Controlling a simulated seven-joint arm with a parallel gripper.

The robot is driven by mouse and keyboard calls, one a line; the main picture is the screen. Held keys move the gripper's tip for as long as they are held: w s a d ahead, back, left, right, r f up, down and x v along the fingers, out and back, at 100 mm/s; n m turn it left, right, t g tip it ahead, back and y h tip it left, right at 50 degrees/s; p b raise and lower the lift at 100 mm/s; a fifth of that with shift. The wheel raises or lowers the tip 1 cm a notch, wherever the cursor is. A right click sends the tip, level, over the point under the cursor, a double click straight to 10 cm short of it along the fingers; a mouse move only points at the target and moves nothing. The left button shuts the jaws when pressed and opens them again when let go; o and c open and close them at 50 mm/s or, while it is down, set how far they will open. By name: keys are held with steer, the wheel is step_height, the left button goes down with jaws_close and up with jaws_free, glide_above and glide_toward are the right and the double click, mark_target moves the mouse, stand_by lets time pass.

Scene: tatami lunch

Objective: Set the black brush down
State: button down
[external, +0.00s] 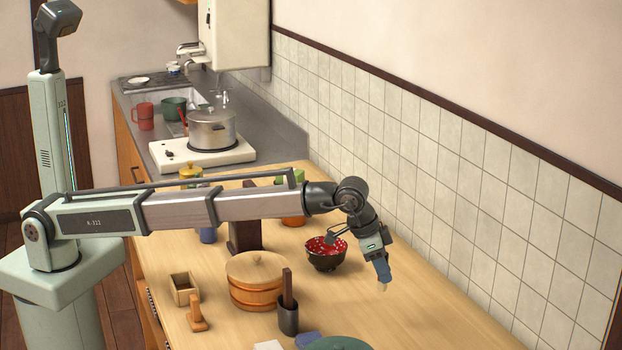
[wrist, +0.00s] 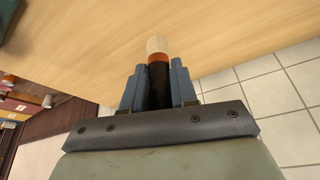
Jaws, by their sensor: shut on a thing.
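My gripper (external: 382,270) is at the right of the wooden table, pointing down, and is shut on the black brush. In the wrist view my gripper (wrist: 160,85) has its two blue fingers on either side of the black brush (wrist: 160,78), which has a black body, an orange band and a pale tip. In the external view only the pale tip of the brush (external: 382,287) shows below the fingers. The tip is close to the tabletop; I cannot tell whether it touches. The rest of the brush is hidden by the fingers.
A dark bowl with a red, white-dotted inside (external: 326,262) stands just left of my gripper. A round lidded wooden tub (external: 256,293) and a dark cup holding a brown stick (external: 288,318) stand further left. The table (external: 440,320) is clear to the right, up to the tiled wall (external: 480,200).

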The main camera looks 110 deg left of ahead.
steer(key=shift+f, duration=3.85)
steer(key=shift+f, duration=0.1)
steer(key=c, duration=0.9)
jaws_free()
steer(key=v, duration=1.2)
